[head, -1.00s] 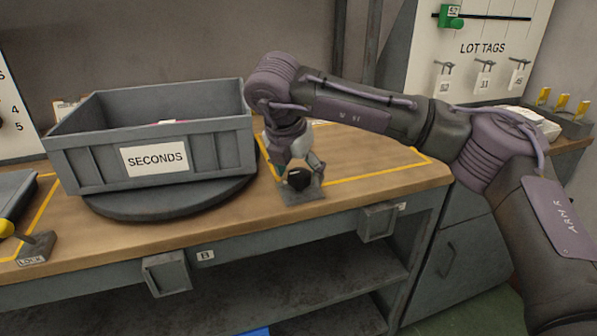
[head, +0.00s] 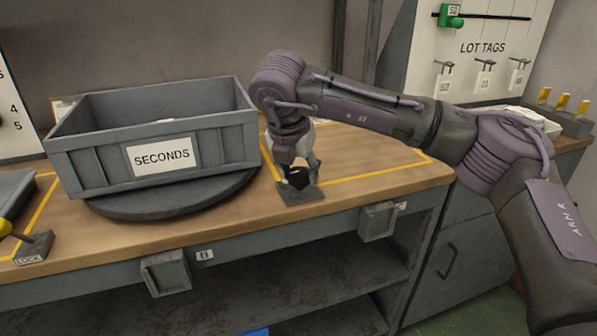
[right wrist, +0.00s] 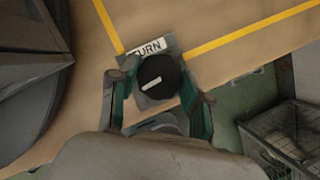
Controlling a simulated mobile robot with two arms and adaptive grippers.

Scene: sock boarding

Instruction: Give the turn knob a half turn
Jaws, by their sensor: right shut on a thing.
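The turn knob (right wrist: 160,77) is a round black knob with a white pointer line, on a small grey plate marked TURN (right wrist: 147,49). In the right wrist view the line slants from lower left to upper right. The knob also shows small and dark in the head view (head: 298,178), near the bench's front edge. My right gripper (head: 300,176) points down over it, partly covering it. In the right wrist view the fingers of my right gripper (right wrist: 159,90) stand on either side of the knob, shut on it. My left gripper is not in view.
A grey bin (head: 90,170) labelled SECONDS sits on a dark round turntable (head: 165,205) just left of my right gripper. A LOCK lever (head: 37,246) is at the far left. Yellow-taped bench top (head: 370,155) lies clear to the right.

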